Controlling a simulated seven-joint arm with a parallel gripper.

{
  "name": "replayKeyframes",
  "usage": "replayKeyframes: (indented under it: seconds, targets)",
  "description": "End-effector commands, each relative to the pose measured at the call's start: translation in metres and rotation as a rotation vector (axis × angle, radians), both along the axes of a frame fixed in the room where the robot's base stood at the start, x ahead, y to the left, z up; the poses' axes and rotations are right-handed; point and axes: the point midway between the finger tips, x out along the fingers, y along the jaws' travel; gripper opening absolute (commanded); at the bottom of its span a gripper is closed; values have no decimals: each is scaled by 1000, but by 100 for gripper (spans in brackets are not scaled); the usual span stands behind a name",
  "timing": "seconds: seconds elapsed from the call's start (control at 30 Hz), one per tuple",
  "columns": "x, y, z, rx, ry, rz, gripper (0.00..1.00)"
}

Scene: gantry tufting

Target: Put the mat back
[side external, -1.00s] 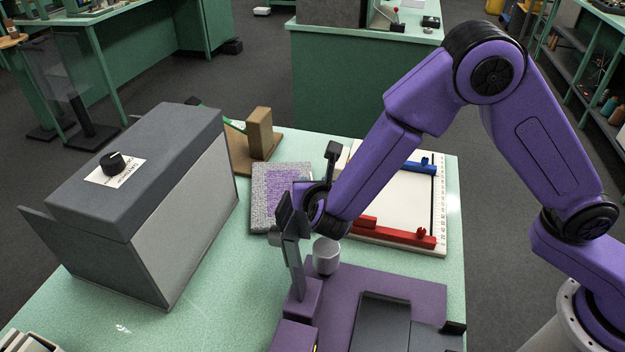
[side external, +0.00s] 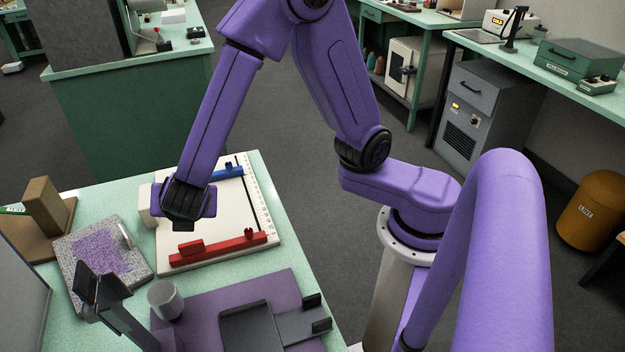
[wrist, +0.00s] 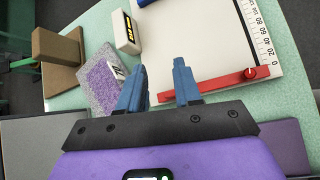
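The mat (side external: 92,250), a grey speckled square with a purple patch, lies flat on the green bench at the left. It also shows left of my fingers in the wrist view (wrist: 105,82). A small pale piece marked "70" (wrist: 117,71) is at its right edge. My gripper (side external: 185,215) is right of the mat, over the left part of a white board (side external: 225,218) that has a ruler edge, a red bar (side external: 210,247) and a blue bar (side external: 228,172). In the wrist view my gripper (wrist: 159,66) has its blue fingers apart with nothing between them.
A white block with a black-and-yellow label (wrist: 126,33) stands beside the board. A brown stand (side external: 40,210) is behind the mat. A dark upright post (side external: 105,295) and a grey cup (side external: 165,300) stand in front, by a purple base (side external: 240,300).

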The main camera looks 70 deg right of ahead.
Motion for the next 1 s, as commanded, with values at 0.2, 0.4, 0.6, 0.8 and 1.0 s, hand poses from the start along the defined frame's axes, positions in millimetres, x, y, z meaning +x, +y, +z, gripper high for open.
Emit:
replayKeyframes:
  seconds: [0.2,0.4,0.6,0.8,1.0]
  targets:
    - [-80,-72,17,342,112,-385,33]
    - [-161,-111,25,617,239,-719,33]
    - [-213,-125,32,774,338,-927,33]
    - [-227,-127,33,811,367,-983,33]
    - [-227,-126,33,809,367,-981,33]
